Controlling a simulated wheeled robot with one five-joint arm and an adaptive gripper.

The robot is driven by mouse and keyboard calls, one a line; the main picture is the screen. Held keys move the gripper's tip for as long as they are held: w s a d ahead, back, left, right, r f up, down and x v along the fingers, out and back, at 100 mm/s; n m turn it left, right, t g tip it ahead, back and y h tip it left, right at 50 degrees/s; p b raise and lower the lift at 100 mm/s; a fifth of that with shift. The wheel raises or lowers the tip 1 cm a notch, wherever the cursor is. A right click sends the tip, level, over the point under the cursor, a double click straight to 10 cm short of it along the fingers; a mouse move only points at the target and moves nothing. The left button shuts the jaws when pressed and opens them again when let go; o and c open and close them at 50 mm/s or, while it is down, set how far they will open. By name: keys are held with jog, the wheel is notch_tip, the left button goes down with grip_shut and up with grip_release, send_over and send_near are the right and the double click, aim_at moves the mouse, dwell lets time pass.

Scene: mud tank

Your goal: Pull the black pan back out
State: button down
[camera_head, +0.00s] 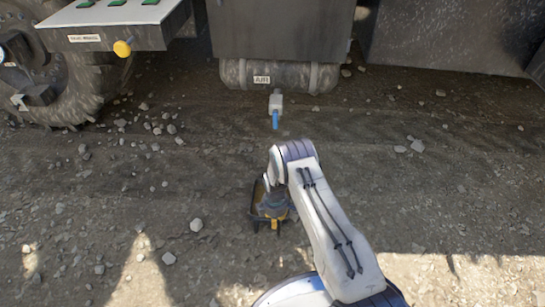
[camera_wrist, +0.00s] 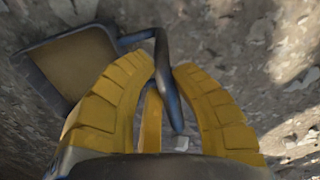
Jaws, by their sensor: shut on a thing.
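The black pan (camera_wrist: 37,78) lies at the upper left of the wrist view, with a flat brown surface inside its dark rim. A dark bar-like handle (camera_wrist: 160,45) runs from the pan to between the yellow fingers of my gripper (camera_wrist: 164,72). The gripper is shut on this handle. In the head view the pan (camera_head: 256,196) is just left of my gripper (camera_head: 271,217), low over or on the gravel, and partly hidden by my arm. I cannot tell whether the pan touches the ground.
A dark cylindrical tank (camera_head: 295,77) hangs under the machine, with a blue-handled valve (camera_head: 275,118) below it. Loose stones (camera_head: 196,225) dot the otherwise open ground.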

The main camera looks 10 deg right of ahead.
jog(key=c, duration=0.7)
grip_release()
jog(key=shift+c, duration=0.2)
jog(key=shift+r+p, duration=3.15)
jog(key=shift+r, duration=1.85)
